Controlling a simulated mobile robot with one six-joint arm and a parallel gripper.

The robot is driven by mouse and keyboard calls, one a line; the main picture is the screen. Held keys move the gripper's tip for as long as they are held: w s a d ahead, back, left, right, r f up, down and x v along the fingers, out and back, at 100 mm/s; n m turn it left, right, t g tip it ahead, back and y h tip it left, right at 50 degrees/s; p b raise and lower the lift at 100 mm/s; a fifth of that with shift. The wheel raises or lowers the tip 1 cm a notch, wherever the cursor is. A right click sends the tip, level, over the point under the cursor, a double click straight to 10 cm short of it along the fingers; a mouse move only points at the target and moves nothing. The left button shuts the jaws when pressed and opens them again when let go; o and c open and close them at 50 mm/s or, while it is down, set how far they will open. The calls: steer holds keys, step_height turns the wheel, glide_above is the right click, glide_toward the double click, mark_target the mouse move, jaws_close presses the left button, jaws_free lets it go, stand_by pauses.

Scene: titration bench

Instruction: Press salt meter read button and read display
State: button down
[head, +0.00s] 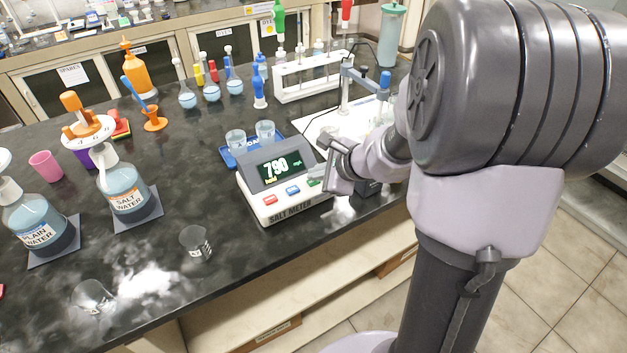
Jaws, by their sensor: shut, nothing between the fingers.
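The salt meter (288,205) stands near the front edge of the dark bench, with "SALT METER" on its front. A red button (270,199), a blue button (293,190) and a green button (314,181) sit in a row below the display. My gripper (325,182) is shut and empty at the meter's right end, by the green button. I cannot tell whether it touches that button. The button labels are too small to read.
A blue tray (228,159) with two beakers lies behind the meter. A burette stand (346,92) is close behind my arm. Salt water (127,190) and plain water (38,222) bottles stand left. An empty beaker (195,244) stands near the front edge, and another glass lies farther left.

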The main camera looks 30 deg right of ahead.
mark_target(316, 183)
stand_by(0.5)
steer(key=shift+r+p, duration=0.6)
steer(key=shift+r, duration=0.15)
steer(key=shift+r, duration=0.1)
step_height(316, 183, up, 5)
steer(key=p, duration=0.4)
stand_by(0.4)
